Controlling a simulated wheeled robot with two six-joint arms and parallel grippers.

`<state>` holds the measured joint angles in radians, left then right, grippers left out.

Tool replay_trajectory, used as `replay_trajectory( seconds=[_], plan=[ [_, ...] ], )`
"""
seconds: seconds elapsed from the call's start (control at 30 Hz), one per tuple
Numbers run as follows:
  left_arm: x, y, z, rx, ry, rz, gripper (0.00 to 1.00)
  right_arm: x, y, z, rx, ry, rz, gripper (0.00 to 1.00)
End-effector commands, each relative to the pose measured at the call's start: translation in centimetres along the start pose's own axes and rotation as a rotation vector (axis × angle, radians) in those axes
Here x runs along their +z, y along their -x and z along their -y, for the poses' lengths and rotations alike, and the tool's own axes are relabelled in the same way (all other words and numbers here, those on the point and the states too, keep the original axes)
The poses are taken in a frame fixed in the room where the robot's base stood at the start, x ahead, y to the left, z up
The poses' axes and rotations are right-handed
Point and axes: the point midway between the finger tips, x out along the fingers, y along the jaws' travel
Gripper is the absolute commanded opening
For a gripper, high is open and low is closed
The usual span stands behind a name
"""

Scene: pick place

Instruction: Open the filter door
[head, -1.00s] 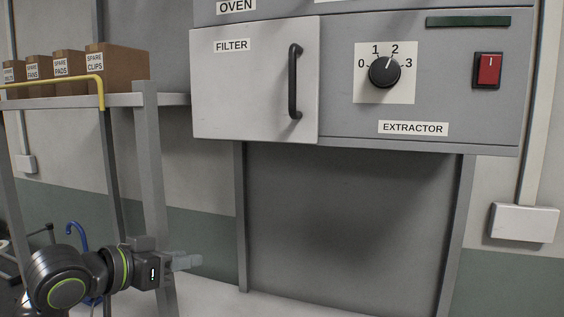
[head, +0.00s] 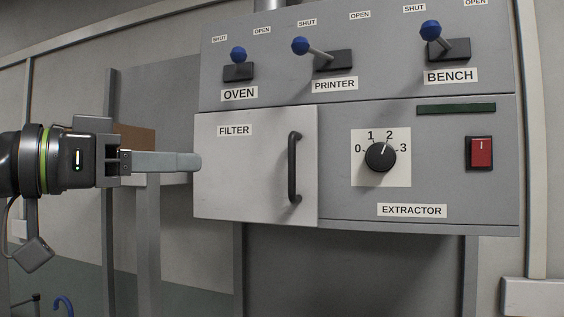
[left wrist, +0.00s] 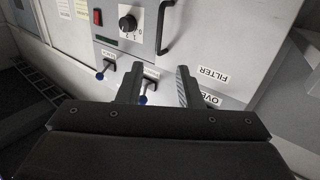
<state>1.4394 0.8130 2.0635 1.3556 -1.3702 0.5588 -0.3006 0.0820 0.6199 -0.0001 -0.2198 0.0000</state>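The filter door (head: 225,185) is a pale grey panel labelled FILTER at the lower left of the grey wall unit. It looks shut. Its black vertical bar handle (head: 293,168) is near its right edge. In the left wrist view the door (left wrist: 215,35) and handle (left wrist: 162,28) appear upside down, beyond the fingers. My left gripper (head: 197,162) is level with the door at its left edge in the head view, with the handle further right. Its two fingers (left wrist: 158,85) stand apart with nothing between them. My right gripper is not in view.
Levers with blue knobs, OVEN (head: 238,62), PRINTER (head: 318,54) and BENCH (head: 440,43), stick out above the door. A dial (head: 380,157) and red switch (head: 481,153) are to its right. A shelf with a brown box (head: 137,139) stands behind my left arm.

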Motion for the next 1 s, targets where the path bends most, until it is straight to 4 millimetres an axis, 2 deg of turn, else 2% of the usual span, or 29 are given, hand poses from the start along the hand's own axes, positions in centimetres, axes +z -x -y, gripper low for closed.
replay_trajectory(
  seconds=[1.0],
  plan=[
    [-0.1,-13.4,-0.1,0.003,0.005,0.002,0.33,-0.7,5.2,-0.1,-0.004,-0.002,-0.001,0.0]
  ],
)
